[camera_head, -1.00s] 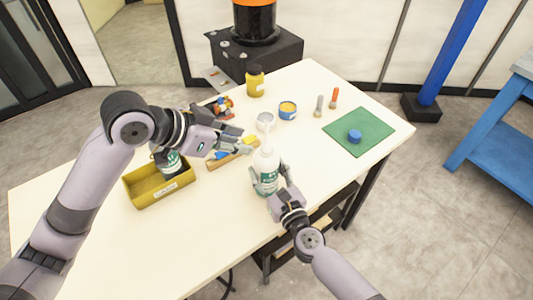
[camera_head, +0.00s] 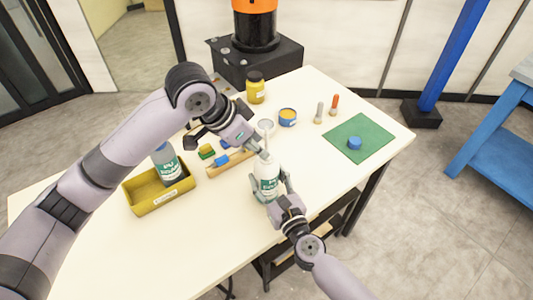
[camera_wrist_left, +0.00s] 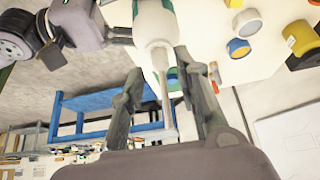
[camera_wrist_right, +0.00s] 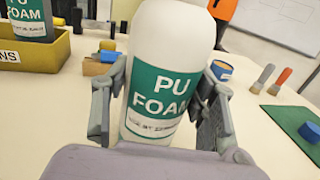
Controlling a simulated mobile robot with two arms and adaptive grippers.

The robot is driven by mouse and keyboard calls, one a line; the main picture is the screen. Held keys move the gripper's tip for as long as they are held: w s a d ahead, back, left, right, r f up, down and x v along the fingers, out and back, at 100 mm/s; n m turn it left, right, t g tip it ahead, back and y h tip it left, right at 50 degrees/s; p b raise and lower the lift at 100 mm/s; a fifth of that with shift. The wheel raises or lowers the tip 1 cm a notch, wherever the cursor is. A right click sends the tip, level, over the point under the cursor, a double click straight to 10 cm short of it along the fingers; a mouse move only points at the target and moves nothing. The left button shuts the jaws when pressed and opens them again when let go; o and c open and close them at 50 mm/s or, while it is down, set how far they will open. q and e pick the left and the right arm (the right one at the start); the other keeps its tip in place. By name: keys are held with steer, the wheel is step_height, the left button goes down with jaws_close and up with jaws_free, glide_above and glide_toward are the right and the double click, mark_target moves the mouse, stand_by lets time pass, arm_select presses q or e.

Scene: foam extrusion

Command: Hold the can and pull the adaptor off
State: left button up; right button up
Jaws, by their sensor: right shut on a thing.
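The white can (camera_head: 267,178) with a green PU FOAM label stands near the table's front edge; it fills the middle of the right wrist view (camera_wrist_right: 165,85). My right gripper (camera_head: 272,187) is shut around its body, one finger on each side. The thin, pale adaptor (camera_wrist_left: 164,88) extends from the can's top in the left wrist view. My left gripper (camera_wrist_left: 160,72) is open, with one finger on each side of the adaptor and visible gaps. In the head view my left gripper (camera_head: 262,150) is at the can's top and partly hides the adaptor.
A yellow bin (camera_head: 150,198) holding another labelled can (camera_head: 167,165) stands at the left. A wooden block tray (camera_head: 230,163) lies behind the held can. A yellow jar (camera_head: 255,88), a blue-yellow tin (camera_head: 288,117), two brushes and a green mat (camera_head: 370,145) stand or lie farther back.

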mark_target(263, 161)
arm_select(q)
steer(key=shift+x, duration=2)
jaws_close()
